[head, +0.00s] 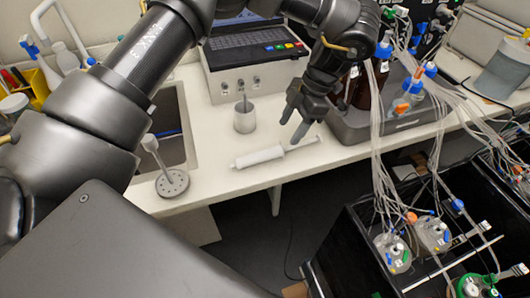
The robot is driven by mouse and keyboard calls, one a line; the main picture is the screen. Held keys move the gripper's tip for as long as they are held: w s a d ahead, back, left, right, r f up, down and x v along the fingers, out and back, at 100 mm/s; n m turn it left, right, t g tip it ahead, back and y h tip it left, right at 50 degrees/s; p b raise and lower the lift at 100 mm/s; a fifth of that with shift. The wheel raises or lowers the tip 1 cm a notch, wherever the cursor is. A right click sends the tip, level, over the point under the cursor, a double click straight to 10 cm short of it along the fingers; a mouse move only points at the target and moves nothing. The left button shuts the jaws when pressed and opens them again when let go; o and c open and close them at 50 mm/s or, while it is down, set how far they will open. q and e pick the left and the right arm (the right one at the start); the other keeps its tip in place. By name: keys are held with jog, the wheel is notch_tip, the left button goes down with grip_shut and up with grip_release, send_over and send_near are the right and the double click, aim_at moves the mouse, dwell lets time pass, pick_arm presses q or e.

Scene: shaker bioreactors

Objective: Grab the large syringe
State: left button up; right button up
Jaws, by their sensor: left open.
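The large syringe (259,157) is white and lies on the white bench near its front edge. Its plunger end points right and up, toward my left gripper. My left gripper (292,128) hangs from the arm that comes in from the left, with its fingers pointing down. The fingers are apart and empty, above or just behind the plunger end; I cannot tell the exact height gap. One fingertip overlaps the plunger end in this view. My right gripper is not in view.
A drain-like stand with a handle (172,183) is at left by the sink (165,135). A grey shaker base (385,126) with bottles and tubing is at right. A laptop (255,40) sits behind.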

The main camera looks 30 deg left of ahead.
aim_at(281, 150)
pick_arm(q)
notch_tip(281, 150, down, 3)
jog(key=shift+s+r, duration=0.1)
jog(key=shift+r, duration=0.1)
jog(key=shift+w+a+f, duration=0.2)
jog(key=shift+w+f, duration=0.35)
jog(key=shift+f, duration=0.15)
jog(key=shift+s+a+f+p, duration=0.2)
jog(key=shift+s+p, duration=0.15)
jog(key=shift+s, duration=0.15)
jog(key=p+x, duration=0.1)
jog(key=x, duration=0.2)
jog(key=shift+w+f, duration=0.1)
jog(key=shift+f, duration=0.25)
jog(key=shift+a+f, duration=0.15)
jog(key=shift+f, duration=0.2)
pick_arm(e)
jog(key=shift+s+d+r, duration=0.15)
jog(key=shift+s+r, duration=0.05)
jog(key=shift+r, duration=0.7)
pick_arm(q)
jog(key=shift+r, duration=0.1)
jog(key=c, duration=1.1)
jog(key=shift+o, duration=0.2)
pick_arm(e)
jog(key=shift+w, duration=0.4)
